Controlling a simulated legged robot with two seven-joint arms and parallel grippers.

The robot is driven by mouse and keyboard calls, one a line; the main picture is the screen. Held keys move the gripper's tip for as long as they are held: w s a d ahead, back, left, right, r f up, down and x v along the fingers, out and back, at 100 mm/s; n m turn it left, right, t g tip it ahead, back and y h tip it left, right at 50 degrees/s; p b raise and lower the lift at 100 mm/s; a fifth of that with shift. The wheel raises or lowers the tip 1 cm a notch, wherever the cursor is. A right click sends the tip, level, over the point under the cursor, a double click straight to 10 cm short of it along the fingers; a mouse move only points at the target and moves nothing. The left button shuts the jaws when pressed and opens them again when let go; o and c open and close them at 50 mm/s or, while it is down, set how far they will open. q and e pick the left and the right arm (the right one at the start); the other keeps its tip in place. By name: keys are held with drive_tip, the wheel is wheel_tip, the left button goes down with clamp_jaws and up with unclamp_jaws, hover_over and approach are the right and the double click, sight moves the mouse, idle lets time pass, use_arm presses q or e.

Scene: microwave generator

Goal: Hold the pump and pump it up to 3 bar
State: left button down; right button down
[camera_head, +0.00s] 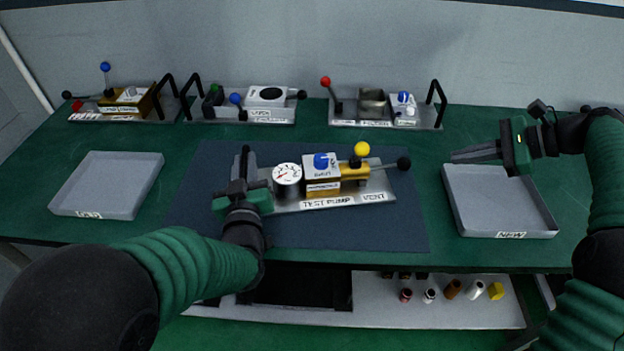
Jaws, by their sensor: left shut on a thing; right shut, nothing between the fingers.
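The test pump (322,187) sits on a metal base plate on the dark mat in the middle of the table. It has a round white gauge (287,174) with a red needle, a blue knob, a yellow ball and a lever with a black ball (403,163). The gauge reading is too small to tell. My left gripper (245,165) is at the pump's left end, shut on what appears to be the pump's left side; its fingers partly hide the grip. My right gripper (477,153) is shut and empty, above the back of the right tray, apart from the pump.
A grey tray (108,183) stands at left, and a grey tray labelled NEW (497,235) at right. Several fixtures with handles line the back, including one with a red-ball lever (326,82). A lower shelf (378,309) holds small coloured parts. The mat's front (340,232) is clear.

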sight(410, 165)
drive_tip(key=shift+m+y, duration=0.3)
drive_tip(key=x, duration=0.7)
drive_tip(key=w+d+f+x, duration=0.1)
drive_tip(key=x, duration=0.2)
drive_tip(key=shift+f, duration=0.15)
drive_tip(key=shift+a, duration=0.1)
drive_tip(key=shift+a, duration=0.1)
idle(1.3)
drive_tip(key=shift+s+a, duration=0.15)
drive_tip(key=shift+a, duration=0.55)
drive_tip(key=shift+s+a, duration=0.15)
drive_tip(key=shift+a, duration=0.6)
